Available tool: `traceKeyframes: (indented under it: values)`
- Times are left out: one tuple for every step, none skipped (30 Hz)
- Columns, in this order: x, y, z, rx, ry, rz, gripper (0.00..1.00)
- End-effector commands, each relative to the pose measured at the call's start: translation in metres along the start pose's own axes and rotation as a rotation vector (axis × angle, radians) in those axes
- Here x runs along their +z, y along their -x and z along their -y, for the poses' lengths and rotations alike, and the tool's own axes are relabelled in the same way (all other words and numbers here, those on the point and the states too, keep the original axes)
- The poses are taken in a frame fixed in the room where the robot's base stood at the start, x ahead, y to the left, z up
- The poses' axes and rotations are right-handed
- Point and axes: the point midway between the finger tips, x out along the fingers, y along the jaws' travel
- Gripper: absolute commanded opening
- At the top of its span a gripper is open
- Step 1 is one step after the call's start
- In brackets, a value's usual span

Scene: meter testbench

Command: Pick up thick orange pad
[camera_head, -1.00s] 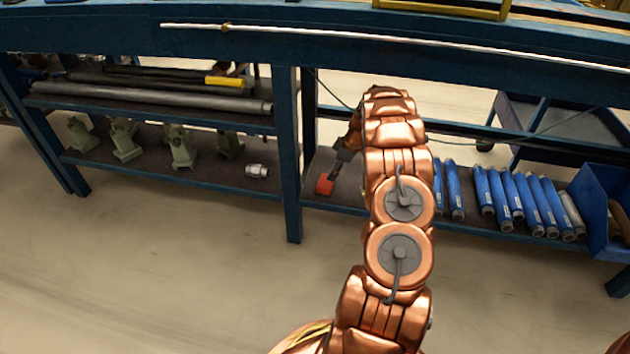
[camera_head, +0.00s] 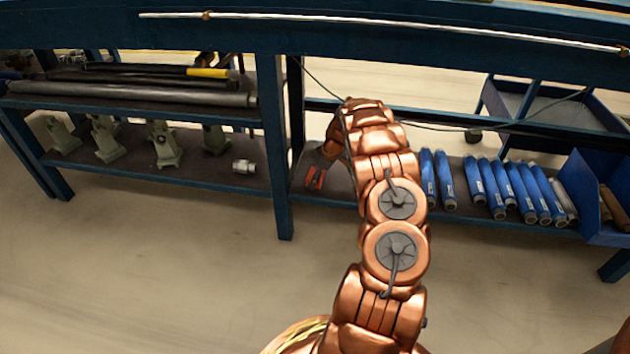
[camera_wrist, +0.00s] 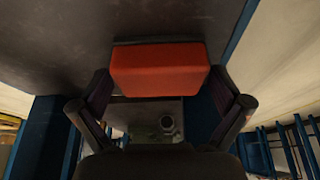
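The thick orange pad (camera_head: 315,179) lies on the lower shelf, just right of the blue upright post, in the head view. It fills the upper middle of the wrist view (camera_wrist: 160,70) as an orange-red block. My gripper (camera_wrist: 160,78) is open, with one dark finger on each side of the pad. The fingertips are close to the pad's two ends; small gaps seem to show, and contact cannot be told for sure. In the head view my arm hides much of the gripper, and dark finger parts cross the pad.
The lower shelf (camera_head: 340,190) carries several blue cylinders (camera_head: 505,188) to the right. The blue post (camera_head: 275,150) stands close on the left, with a white fitting (camera_head: 244,166) and several greenish stands (camera_head: 163,145) beyond it. The blue bench top (camera_head: 330,45) overhangs the shelf.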

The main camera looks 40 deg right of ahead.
Motion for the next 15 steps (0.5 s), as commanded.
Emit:
traceKeyframes:
  values:
    - [0.0001, 0.0002, 0.0001, 0.000, 0.000, 0.000, 0.95]
    - [0.0001, 0.0002, 0.0000, 0.000, 0.000, 0.000, 0.92]
    - [0.0001, 0.0002, 0.0000, 0.000, 0.000, 0.000, 0.88]
    - [0.0002, 0.0002, 0.0001, 0.000, 0.000, 0.000, 0.84]
    - [0.0002, 0.0002, 0.0001, 0.000, 0.000, 0.000, 0.81]
    - [0.0002, 0.0003, 0.0000, 0.000, 0.000, 0.000, 0.77]
    - [0.0002, 0.0003, 0.0001, 0.000, 0.000, 0.000, 0.74]
    - [0.0003, 0.0003, 0.0001, 0.000, 0.000, 0.000, 0.71]
    - [0.0003, 0.0002, 0.0001, 0.000, 0.000, 0.000, 0.67]
    - [0.0003, 0.0003, 0.0001, 0.000, 0.000, 0.000, 0.64]
    - [0.0003, 0.0003, 0.0001, 0.000, 0.000, 0.000, 0.60]
    - [0.0003, 0.0003, 0.0001, -0.001, 0.000, 0.000, 0.56]
    - [0.0003, 0.0003, 0.0001, 0.000, 0.000, 0.000, 0.53]
    - [0.0003, 0.0003, 0.0001, 0.000, 0.000, 0.000, 0.50]
    - [0.0003, 0.0003, 0.0001, 0.000, 0.000, 0.000, 0.46]
